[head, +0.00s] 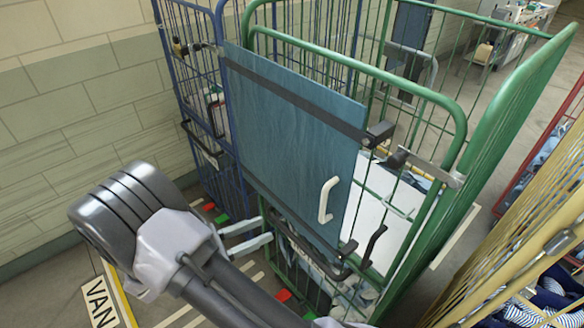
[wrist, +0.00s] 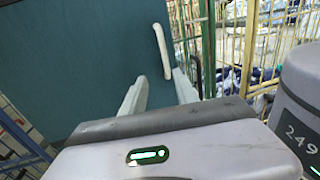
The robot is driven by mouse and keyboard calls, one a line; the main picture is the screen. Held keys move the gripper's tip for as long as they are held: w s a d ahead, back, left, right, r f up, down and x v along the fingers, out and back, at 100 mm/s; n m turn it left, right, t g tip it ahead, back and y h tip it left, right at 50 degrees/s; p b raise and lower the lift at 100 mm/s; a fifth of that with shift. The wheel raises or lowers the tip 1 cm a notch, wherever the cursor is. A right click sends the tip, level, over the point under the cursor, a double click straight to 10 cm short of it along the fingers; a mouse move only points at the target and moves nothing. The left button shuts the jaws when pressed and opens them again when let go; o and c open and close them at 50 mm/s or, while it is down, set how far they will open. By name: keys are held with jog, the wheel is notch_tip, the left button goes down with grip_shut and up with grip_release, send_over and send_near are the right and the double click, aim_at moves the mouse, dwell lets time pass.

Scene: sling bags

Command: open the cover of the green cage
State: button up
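The green cage (head: 449,104) stands at the centre right in the head view. Its cover (head: 290,137) is a flat teal panel on the cage's front, and it looks shut. The cover also fills the left of the wrist view (wrist: 75,60). A white handle (head: 326,200) sits low on the cover's right side; it shows in the wrist view (wrist: 163,48) too. My gripper (head: 268,231) is in front of the cover, left of and below the handle. Its two fingers (wrist: 158,88) are apart, with nothing between them. The handle is beyond the fingertips, and contact is not seen.
A blue cage (head: 190,90) stands against the tiled wall at left. A yellow cage (head: 525,240) holding bags is at lower right, with a red cage (head: 548,152) behind it. A floor sign reads VAN (head: 99,303). A dark latch (head: 397,158) is on the green cage.

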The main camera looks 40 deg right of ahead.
jog(key=s+d, duration=0.3)
jog(key=d, duration=0.2)
send_over(321, 223)
jog(key=shift+w+d+r, duration=0.15)
jog(key=shift+w+d, duration=0.15)
grip_shut()
dwell(1.0)
